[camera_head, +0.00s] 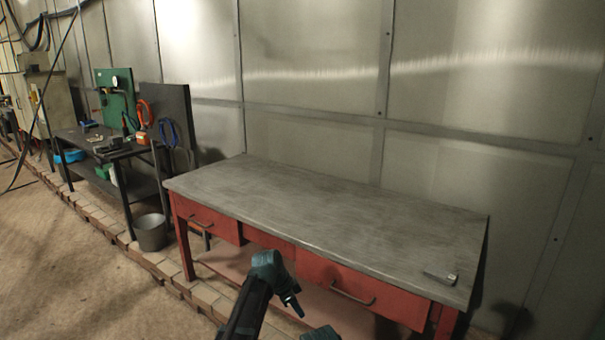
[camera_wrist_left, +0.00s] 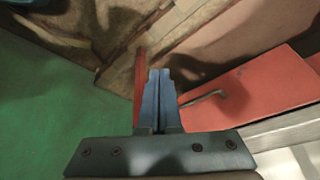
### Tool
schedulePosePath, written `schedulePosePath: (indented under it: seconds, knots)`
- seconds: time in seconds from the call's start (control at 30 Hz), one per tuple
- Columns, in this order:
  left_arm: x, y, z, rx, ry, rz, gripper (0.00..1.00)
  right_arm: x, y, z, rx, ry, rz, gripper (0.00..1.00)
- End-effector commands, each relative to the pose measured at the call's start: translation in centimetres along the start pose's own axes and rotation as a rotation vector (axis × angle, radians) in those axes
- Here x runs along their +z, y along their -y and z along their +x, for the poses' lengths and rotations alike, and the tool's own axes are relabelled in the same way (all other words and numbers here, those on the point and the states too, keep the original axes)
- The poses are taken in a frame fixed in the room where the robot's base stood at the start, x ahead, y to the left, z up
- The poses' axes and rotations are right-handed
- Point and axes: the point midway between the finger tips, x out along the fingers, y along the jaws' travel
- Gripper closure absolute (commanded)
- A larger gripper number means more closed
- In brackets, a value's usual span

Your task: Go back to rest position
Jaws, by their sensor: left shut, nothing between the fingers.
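My left gripper (camera_head: 296,307) is in front of the red workbench (camera_head: 360,287), low before its drawers, pointing down and to the right. In the left wrist view its two blue fingers (camera_wrist_left: 158,75) are together with nothing between them. A teal part shows at the bottom edge of the head view, and I cannot tell which part of me it is. My right gripper does not show.
The bench's grey top (camera_head: 320,210) is bare except for a small flat metal piece (camera_head: 440,277) at its right front corner. A drawer handle (camera_wrist_left: 203,97) is near the left fingers in the wrist view. A bucket (camera_head: 151,232) and dark table (camera_head: 85,145) stand left.

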Motion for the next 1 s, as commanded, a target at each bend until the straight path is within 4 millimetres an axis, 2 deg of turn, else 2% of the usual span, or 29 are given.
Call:
schedulePosePath:
  seconds: [0.03,0.2,0.4,0.67,0.7,0.8,1.0]
  knots:
    - [3.2,-2.9,-1.1,-0.009,0.04,-0.129,1.0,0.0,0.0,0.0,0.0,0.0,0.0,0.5]
    - [10.5,-8.3,-3.6,-0.068,0.159,-0.554,1.0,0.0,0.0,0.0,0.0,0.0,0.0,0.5]
    - [15.9,-12.6,-5.7,-0.149,0.242,-0.896,1.0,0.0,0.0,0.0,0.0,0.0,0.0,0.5]
    - [20.9,-17.4,-7.8,-0.255,0.308,-1.227,1.0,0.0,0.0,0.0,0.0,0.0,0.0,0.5]
    - [21.3,-18.0,-8.1,-0.27,0.317,-1.266,1.0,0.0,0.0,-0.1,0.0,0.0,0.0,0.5]
    - [18.5,-18.7,-8.5,-0.25,0.346,-1.193,1.0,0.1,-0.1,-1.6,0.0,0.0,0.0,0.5]
    - [14.7,-21.5,-9.2,-0.229,0.406,-1.081,1.0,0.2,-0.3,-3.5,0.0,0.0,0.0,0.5]
